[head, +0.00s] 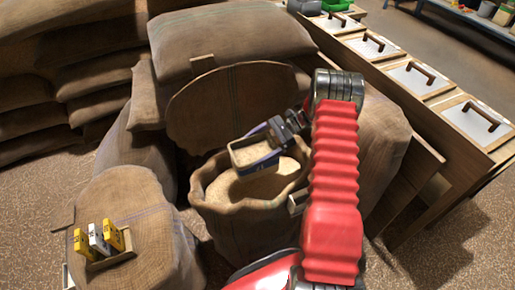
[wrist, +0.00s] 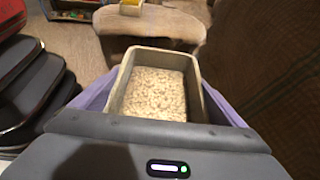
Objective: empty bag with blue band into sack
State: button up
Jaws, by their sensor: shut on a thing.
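The bag with the blue band (head: 258,165) is held over the mouth of the open sack (head: 243,230), in the middle of the head view. It is an open-topped tan bag with a blue-purple band. The wrist view shows the bag (wrist: 117,88) full of pale grain. My gripper (head: 287,132) is shut on it from its upper right side. The bag looks roughly upright or slightly tilted; I cannot tell exactly. The open sack has a rolled rim and pale grain inside. The bag hides part of its mouth.
A closed sack (head: 140,195) at the left bears a small holder with yellow and white cards (head: 97,238). More full sacks (head: 225,38) are stacked behind. A row of wooden bins with handled white lids (head: 410,75) runs along the right. Speckled floor is free at the lower right.

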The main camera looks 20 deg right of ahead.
jog(key=shift+r, duration=0.25)
jog(key=a+f+h, duration=0.1)
jog(key=a+h, duration=0.6)
jog(key=h, duration=0.5)
jog(key=a+f+g+h, duration=0.1)
jog(key=a+h, duration=0.5)
jog(key=h, duration=0.6)
jog(key=shift+w+a+f, duration=0.2)
jog(key=shift+w+a, duration=0.15)
jog(key=shift+a, duration=0.05)
dwell(1.6)
